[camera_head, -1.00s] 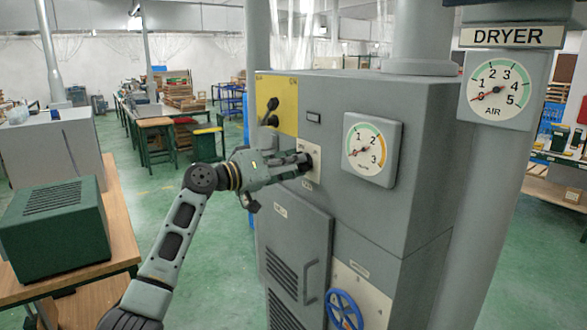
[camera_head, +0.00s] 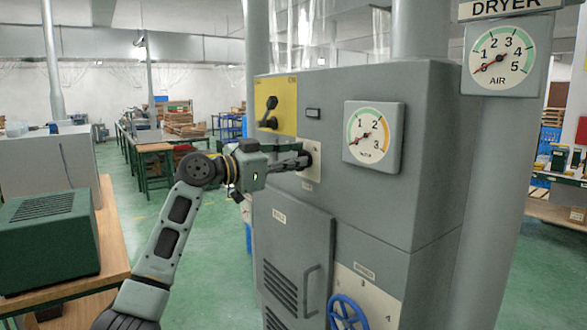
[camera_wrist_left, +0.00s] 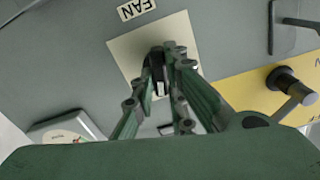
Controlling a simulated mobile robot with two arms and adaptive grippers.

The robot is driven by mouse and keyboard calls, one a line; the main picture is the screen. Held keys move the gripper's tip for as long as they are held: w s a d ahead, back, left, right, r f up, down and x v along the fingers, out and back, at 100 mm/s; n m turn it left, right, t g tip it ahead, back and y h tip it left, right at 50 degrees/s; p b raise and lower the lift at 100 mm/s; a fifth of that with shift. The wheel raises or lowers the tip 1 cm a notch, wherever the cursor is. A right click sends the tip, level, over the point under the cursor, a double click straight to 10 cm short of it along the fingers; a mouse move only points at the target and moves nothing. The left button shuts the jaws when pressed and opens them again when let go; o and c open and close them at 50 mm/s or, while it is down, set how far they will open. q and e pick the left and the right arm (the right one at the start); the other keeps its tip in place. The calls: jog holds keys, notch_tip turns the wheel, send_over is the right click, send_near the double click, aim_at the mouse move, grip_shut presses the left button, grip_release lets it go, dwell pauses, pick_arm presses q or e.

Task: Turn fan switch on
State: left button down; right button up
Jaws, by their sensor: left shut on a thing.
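The fan switch is a black knob (camera_wrist_left: 156,62) on a pale square plate (camera_wrist_left: 127,50), with a "FAN" label (camera_wrist_left: 136,9) beside it in the left wrist view. In the head view the plate (camera_head: 314,171) is on the front of the grey dryer cabinet (camera_head: 415,225). My left gripper (camera_head: 303,160) reaches the plate from the left and is shut on the knob; its fingers (camera_wrist_left: 168,66) cover part of it. The knob's setting cannot be told. My right gripper is not in view.
A yellow panel (camera_head: 287,92) with a black lever (camera_head: 271,112) is up and left of the plate. A gauge (camera_head: 371,137) is on its right, and a blue valve wheel (camera_head: 346,313) lower down. A green box (camera_head: 48,240) sits on a wooden bench at left.

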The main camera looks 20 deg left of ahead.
pick_arm(q)
jog(key=shift+d+f+m+b, duration=0.1)
jog(key=shift+m+b, duration=0.35)
jog(key=shift+m, duration=1.05)
jog(key=shift+f+m+b, duration=0.1)
jog(key=shift+m+b, duration=0.35)
jog(key=shift+m, duration=1.05)
jog(key=c, duration=1.8)
grip_release()
jog(key=shift+s+r, duration=0.1)
jog(key=shift+o, duration=0.2)
jog(key=v, duration=1.2)
